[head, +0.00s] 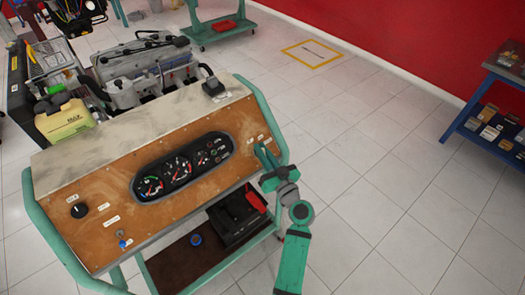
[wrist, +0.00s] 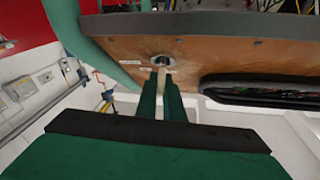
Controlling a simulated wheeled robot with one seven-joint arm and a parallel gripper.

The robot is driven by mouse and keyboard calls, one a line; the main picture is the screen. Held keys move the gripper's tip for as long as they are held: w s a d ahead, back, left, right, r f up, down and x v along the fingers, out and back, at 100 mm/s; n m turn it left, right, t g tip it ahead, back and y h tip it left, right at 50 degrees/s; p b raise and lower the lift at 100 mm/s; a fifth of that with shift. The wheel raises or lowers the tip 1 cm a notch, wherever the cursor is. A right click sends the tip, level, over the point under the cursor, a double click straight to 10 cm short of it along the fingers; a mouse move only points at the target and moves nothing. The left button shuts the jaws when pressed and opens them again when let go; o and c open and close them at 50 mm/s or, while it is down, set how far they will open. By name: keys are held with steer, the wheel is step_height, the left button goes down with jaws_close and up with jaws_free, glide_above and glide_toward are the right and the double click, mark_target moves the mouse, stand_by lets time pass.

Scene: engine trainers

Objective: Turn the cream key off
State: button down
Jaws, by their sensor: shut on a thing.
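The cream key (wrist: 161,78) sits in a round metal ignition switch (wrist: 162,59) on the brown wooden panel (wrist: 215,55) in the wrist view. My gripper (wrist: 162,98) has its two green fingers shut on the key, one on each side. Only a narrow strip of the key shows between them. In the head view my gripper (head: 262,150) reaches the right end of the slanted panel (head: 110,180), to the right of the gauge cluster (head: 182,168). The key is hidden there behind the fingers. I cannot tell the key's turn position for certain.
A black knob (head: 79,211) and a blue-tipped toggle (head: 122,243) are at the panel's left. The teal trainer frame (head: 280,135) runs close beside my gripper. A black battery (head: 237,218) sits below. Tiled floor at right is clear up to a blue shelf (head: 485,130).

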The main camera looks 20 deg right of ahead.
steer(key=shift+n+g+y, duration=0.4)
steer(key=shift+n+y, duration=1.1)
steer(key=shift+n, duration=0.6)
steer(key=c, duration=1.9)
jaws_free()
steer(key=shift+y, duration=0.3)
steer(key=shift+o, duration=0.2)
steer(key=v, duration=1.1)
steer(key=shift+a, duration=0.15)
